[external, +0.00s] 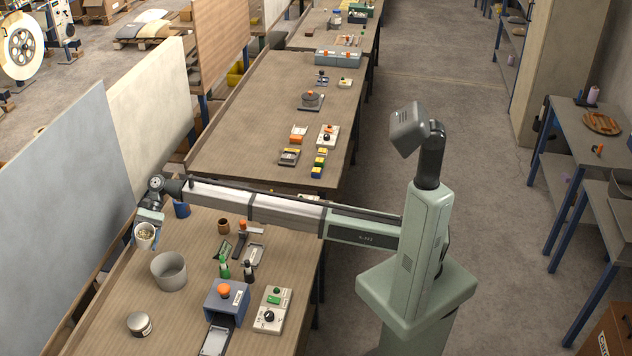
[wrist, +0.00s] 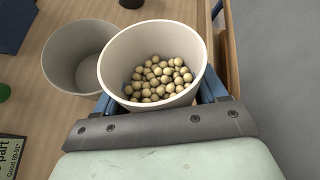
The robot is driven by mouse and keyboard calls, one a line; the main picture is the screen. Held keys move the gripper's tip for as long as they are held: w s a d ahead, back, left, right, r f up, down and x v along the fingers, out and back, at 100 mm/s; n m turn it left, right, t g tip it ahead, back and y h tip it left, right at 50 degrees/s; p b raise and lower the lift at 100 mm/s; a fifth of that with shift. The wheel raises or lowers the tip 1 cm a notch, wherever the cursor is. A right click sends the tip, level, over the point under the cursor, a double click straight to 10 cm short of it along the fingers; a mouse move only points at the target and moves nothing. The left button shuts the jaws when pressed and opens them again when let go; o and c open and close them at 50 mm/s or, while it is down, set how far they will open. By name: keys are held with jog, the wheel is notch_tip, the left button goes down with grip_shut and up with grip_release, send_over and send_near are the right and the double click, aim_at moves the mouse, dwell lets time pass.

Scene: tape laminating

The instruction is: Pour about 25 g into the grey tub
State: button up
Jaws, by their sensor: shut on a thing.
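My gripper (external: 150,217) is shut on a white cup (external: 145,237) at the left end of the bench. In the wrist view the cup (wrist: 117,55) stands between my fingers and holds many small round tan balls (wrist: 160,78). The grey tub (external: 168,272) stands on the bench just right of and nearer the camera than the cup. In the wrist view the tub (wrist: 60,62) is to the left of the cup, partly hidden behind its rim. The part of its inside that shows looks empty. The cup looks close to upright.
A lidded round tin (external: 139,325) stands near the front. A blue cup (external: 181,208) is behind. Low panels line the left edge.

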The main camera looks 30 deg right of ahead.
aim_at(150, 240)
jog(key=shift+s+d+r+n+t, duration=0.2)
jog(key=shift+s+r+n+t, duration=0.15)
jog(key=shift+s+t, duration=0.15)
jog(key=shift+s+d+r+n+t, duration=0.15)
jog(key=shift+s+r+n+t, duration=0.2)
jog(key=shift+s+t, duration=0.15)
jog(key=shift+s+r+n+t+y, duration=0.15)
jog(key=shift+r+n+t+y, duration=0.25)
jog(key=shift+t, duration=0.4)
jog(key=shift+f+n+t, duration=0.35)
jog(key=shift+n+t, duration=0.05)
jog(key=shift+t, duration=0.2)
jog(key=shift+r+n+t+y, duration=0.3)
jog(key=shift+r+t, duration=0.1)
jog(key=shift+t, duration=0.5)
jog(key=shift+f+n+t, duration=0.25)
jog(key=shift+n+t, duration=0.05)
jog(key=shift+n, duration=0.1)
jog(key=shift+s+d+r+n+t+y, duration=0.15)
jog(key=shift+s+r+n+t+y, duration=0.1)
jog(key=shift+s+t, duration=0.15)
jog(key=shift+s+d+r+n+t+y, duration=0.2)
jog(key=shift+s+t+y, duration=0.1)
jog(key=shift+s, duration=0.15)
dwell(1.2)
jog(key=shift+s+f+n+t, duration=0.25)
jog(key=shift+f+t, duration=0.1)
jog(key=shift+t, duration=0.15)
dwell(1.8)
